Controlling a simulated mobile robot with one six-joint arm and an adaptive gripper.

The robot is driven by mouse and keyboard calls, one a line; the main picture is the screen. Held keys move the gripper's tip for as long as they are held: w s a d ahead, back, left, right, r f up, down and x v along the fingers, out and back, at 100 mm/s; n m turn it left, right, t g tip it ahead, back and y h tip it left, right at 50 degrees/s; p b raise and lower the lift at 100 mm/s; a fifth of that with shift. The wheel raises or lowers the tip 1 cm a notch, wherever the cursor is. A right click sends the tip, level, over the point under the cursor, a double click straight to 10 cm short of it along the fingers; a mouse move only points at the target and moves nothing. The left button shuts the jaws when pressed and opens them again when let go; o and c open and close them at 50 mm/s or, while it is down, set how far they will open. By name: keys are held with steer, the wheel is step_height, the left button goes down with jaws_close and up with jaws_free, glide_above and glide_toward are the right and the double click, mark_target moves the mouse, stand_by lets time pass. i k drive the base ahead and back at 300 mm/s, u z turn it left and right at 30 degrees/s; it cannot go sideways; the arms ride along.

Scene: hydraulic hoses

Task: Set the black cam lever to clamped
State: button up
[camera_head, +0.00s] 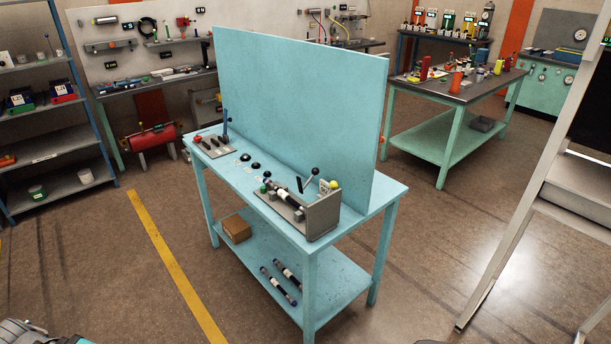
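A grey fixture (309,214) stands at the right end of the light-blue table. A black-and-white cylindrical part (287,197) lies in it. A lever with a black ball knob (315,171) rises at a slant above the fixture, and a short dark upright piece (299,185) stands beside it. Which of these is the black cam lever, and whether it is clamped, I cannot tell at this size. A yellow knob (333,184) and a green knob (263,189) also show on the fixture. My gripper is not in view.
The table (385,196) has a tall blue back panel (300,100). A lever block (213,147) stands at its left end. A cardboard box (236,228) and dark hoses (288,274) lie on its lower shelf. Floor in front is open, with a yellow line (175,265).

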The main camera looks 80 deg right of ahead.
mark_target(315, 171)
steer(key=z, duration=0.05)
steer(key=k, duration=1.65)
steer(key=z, duration=1.55)
steer(key=i, duration=0.65)
steer(key=z, duration=0.15)
